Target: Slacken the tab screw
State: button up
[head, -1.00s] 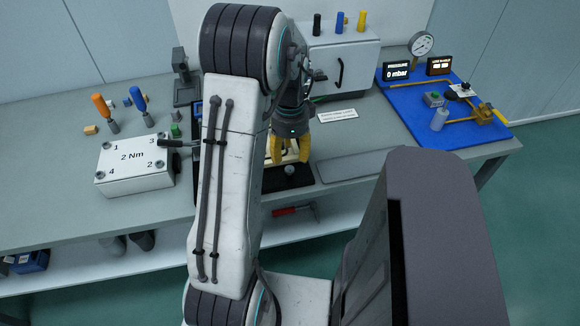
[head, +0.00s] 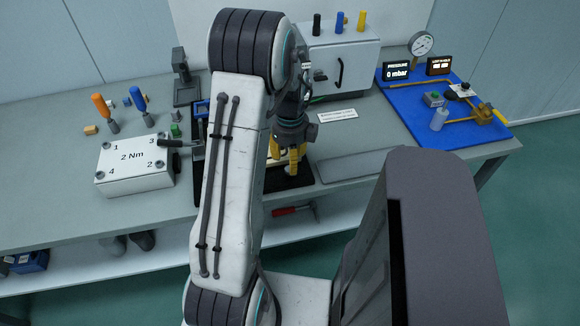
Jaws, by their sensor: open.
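My gripper (head: 284,165) has yellow fingers and points down over a black board (head: 299,182) on the bench. The fingers stand apart. A pale part of the fixture (head: 270,168) shows on the board around the fingers. I cannot make out the tab screw. My arm covers the left part of the board, and the fingers hide what is right under them. I cannot tell whether the fingertips touch anything.
A white box marked 2 Nm (head: 133,165) with numbered screws stands left. Orange (head: 104,110) and blue (head: 139,103) screwdrivers stand behind it. A grey cabinet (head: 350,65) is behind my gripper. A blue pressure board (head: 455,135) lies right. The bench between is mostly clear.

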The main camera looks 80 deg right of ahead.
jog(key=shift+f, duration=2.05)
jog(key=shift+c, duration=0.2)
grip_shut()
